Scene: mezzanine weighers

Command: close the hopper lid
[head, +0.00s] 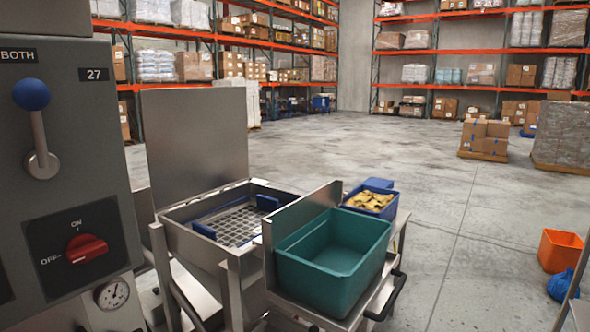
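The hopper (174,238) is an open steel box left of centre, with a wire grate (236,222) across its inside. Two blue blocks sit at the grate, one at its left (203,230) and one at its right (267,203). The hopper lid (195,135), a flat grey steel plate, stands upright at the hopper's back left edge, so the hopper is open. Neither of my grippers shows in the head view.
A grey control cabinet (60,150) with a blue-knobbed lever and red switch fills the left. Right of the hopper, a steel cart (352,308) carries a teal bin (325,285) and a blue bin (350,207) of yellow items. An orange bin (560,251) is at far right. Open floor (440,200) lies beyond.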

